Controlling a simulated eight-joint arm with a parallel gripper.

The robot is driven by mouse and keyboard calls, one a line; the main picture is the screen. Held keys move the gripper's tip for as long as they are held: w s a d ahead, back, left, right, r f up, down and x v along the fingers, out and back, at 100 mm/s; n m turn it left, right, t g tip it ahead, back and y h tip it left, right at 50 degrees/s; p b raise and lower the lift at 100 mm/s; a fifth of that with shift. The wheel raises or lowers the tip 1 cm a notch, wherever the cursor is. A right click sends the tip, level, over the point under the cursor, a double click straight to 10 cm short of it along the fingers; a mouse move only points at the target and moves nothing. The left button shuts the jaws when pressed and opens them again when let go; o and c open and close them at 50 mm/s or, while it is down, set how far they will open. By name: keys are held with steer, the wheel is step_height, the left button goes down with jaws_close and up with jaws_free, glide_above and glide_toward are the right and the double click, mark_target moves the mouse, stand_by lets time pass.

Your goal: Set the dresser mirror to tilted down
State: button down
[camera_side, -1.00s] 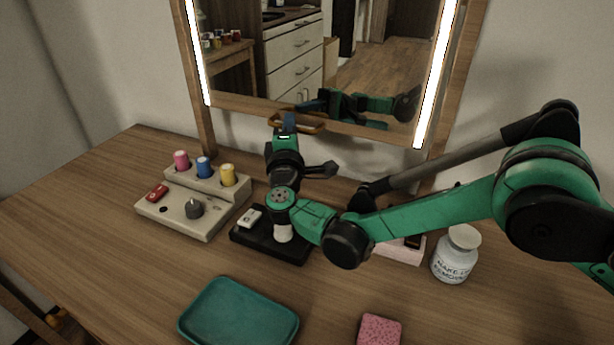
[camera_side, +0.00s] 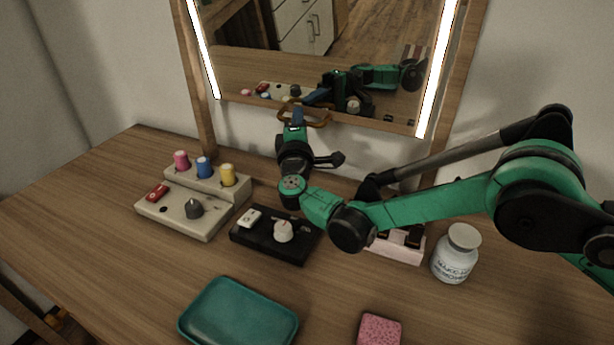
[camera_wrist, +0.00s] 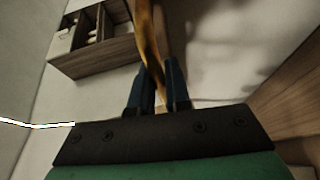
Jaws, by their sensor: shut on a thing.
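The dresser mirror (camera_side: 370,45) hangs in a wooden frame with a lit strip down each side. Its glass reflects the dresser top and my arm, so it leans downward to some degree; the exact angle is hard to judge. A brown handle (camera_side: 319,119) sticks out from its bottom edge. My gripper (camera_side: 297,113) is at the left part of this handle, with its blue fingers shut on it. In the wrist view the handle (camera_wrist: 148,40) runs as a tan bar between the two fingers (camera_wrist: 157,85). The fingers partly hide the handle.
A beige panel (camera_side: 175,218) with coloured knobs stands at left. A black switch box (camera_side: 270,248) lies below my arm. A teal tray (camera_side: 238,318), pink sponge (camera_side: 379,330) and white jar (camera_side: 455,255) stand nearer the front. A pink box (camera_side: 398,250) is partly behind my arm.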

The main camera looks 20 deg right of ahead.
steer(key=shift+w+d, duration=0.35)
steer(key=shift+d, duration=0.05)
steer(key=c, duration=0.9)
jaws_free()
steer(key=shift+o, duration=0.2)
steer(key=shift+a, duration=0.1)
steer(key=v, duration=0.5)
steer(key=shift+s+a, duration=0.1)
steer(key=shift+s, duration=0.15)
